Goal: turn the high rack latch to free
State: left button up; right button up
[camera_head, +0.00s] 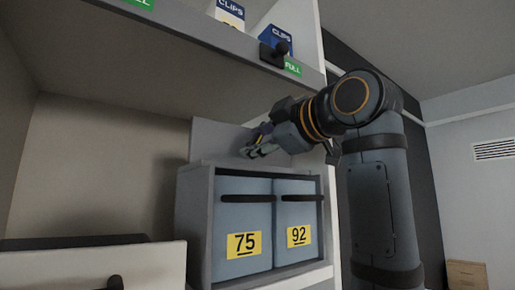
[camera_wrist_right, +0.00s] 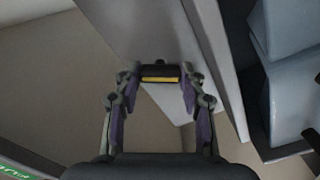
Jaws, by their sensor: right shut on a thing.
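The latch (camera_wrist_right: 160,74) shows in the right wrist view as a short dark bar with a yellow stripe, lying crosswise in front of a grey panel (camera_wrist_right: 150,30). My right gripper (camera_wrist_right: 158,82) is shut on it, one finger at each end. In the head view my right gripper (camera_head: 256,147) reaches in from the right, at the grey back panel (camera_head: 212,138) above the rack (camera_head: 193,215). There the fingers hide the latch. I cannot tell from these views whether the latch is in its locked or free position. My left gripper is not in view.
The rack holds two blue-grey bins marked 75 (camera_head: 243,217) and 92 (camera_head: 298,215). A shelf above carries CLIPS boxes (camera_head: 231,12) and a black knob (camera_head: 274,52) on its front edge. A pale drawer front (camera_head: 75,272) stands at lower left. The shelf side wall is close to my right arm.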

jog(key=n+b, duration=0.1)
jog(key=n, duration=0.2)
jog(key=shift+f, duration=0.2)
jog(key=shift+n, duration=1.4)
jog(key=shift+f+n+b, duration=0.1)
jog(key=shift+n+b, duration=0.2)
jog(key=o, duration=1.2)
jog(key=shift+s, duration=0.1)
jog(key=shift+c, duration=0.2)
jog(key=v, duration=1.2)
